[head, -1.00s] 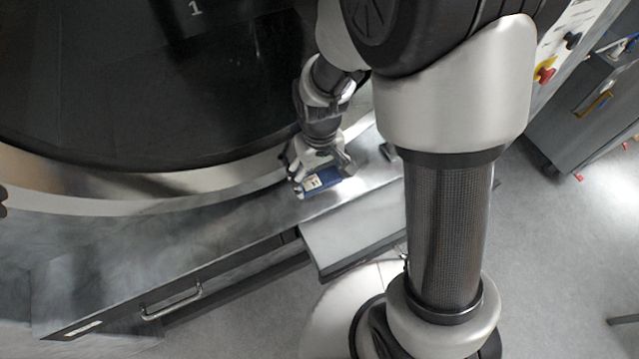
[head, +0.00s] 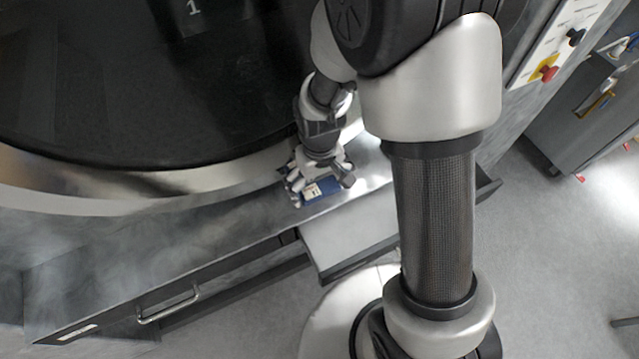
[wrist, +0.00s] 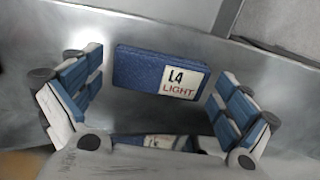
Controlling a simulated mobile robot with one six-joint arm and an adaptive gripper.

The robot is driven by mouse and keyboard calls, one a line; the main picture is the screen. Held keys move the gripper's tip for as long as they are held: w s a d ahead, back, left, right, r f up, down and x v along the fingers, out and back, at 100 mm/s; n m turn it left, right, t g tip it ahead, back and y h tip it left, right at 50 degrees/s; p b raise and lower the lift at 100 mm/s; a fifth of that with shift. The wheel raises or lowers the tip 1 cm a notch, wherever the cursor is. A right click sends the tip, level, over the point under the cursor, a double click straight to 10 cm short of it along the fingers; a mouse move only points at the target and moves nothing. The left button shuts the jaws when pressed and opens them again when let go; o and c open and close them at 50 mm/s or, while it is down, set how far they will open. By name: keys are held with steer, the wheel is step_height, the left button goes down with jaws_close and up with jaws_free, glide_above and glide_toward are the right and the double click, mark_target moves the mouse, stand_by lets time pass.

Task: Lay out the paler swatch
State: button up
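A dark blue swatch (wrist: 135,68) with a white label reading "L4 LIGHT" shows in the wrist view, on a grey metal surface. It also shows in the head view (head: 328,186), on the ledge in front of the big round door. My gripper (wrist: 160,88) is open, with one finger at each side of the swatch and a narrow gap at each end. In the head view my gripper (head: 316,178) is right over the swatch and partly hides it. Below it in the wrist view is a dark blue strip (wrist: 160,141), mostly hidden; I cannot tell whether it is a reflection.
The ledge (head: 150,240) runs along below the round door (head: 150,90). A pulled-out drawer or tray (head: 350,232) with a pale flat top juts out below my gripper. A closed drawer with a handle (head: 168,305) is at lower left. A red button (head: 549,73) is at upper right.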

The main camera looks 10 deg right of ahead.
stand_by(0.3)
step_height(320, 180, up, 12)
steer(key=r+p, duration=0.1)
steer(key=p, duration=0.4)
step_height(320, 180, up, 11)
steer(key=m+t, duration=0.2)
glide_above(320, 188)
steer(key=s+d, duration=0.4)
steer(key=s, duration=0.2)
steer(key=s+d+r+m+t, duration=0.1)
steer(key=s+d+r+t, duration=0.1)
steer(key=s+r, duration=0.3)
steer(key=s, duration=0.3)
steer(key=shift+s+d+r+t+b, duration=0.2)
steer(key=shift+s+r+t+b, duration=0.1)
steer(key=shift+s+r, duration=0.1)
